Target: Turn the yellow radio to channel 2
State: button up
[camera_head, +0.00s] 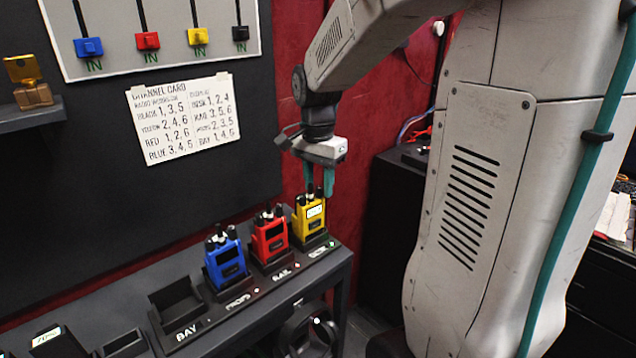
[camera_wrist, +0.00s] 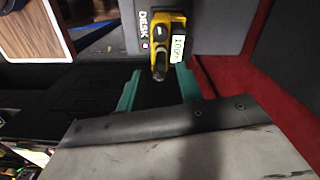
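The yellow radio (camera_head: 309,222) stands upright in the far-right slot of the charging rack. It has dark knobs on top and a pale lit display, too small to read surely. My gripper (camera_head: 319,186) is right above it, teal fingers pointing down near the knobs. In the wrist view the yellow radio (camera_wrist: 168,42) sits beside the label DESK. My gripper (camera_wrist: 160,72) shows two teal fingers spread apart, with a dark knob between or just beyond the tips; I cannot tell if they touch it. The channel card (camera_head: 183,117) on the wall lists yellow as 2, 4, 6.
A red radio (camera_head: 269,238) and a blue radio (camera_head: 226,262) stand left of the yellow one. The slot marked BAY (camera_head: 177,303) is empty. A key panel (camera_head: 155,35) hangs above. A dark cabinet (camera_head: 390,215) stands to the right.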

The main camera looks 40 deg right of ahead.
aim_at(318, 187)
notch_tip(318, 187, up, 8)
jog(key=shift+f, duration=0.2)
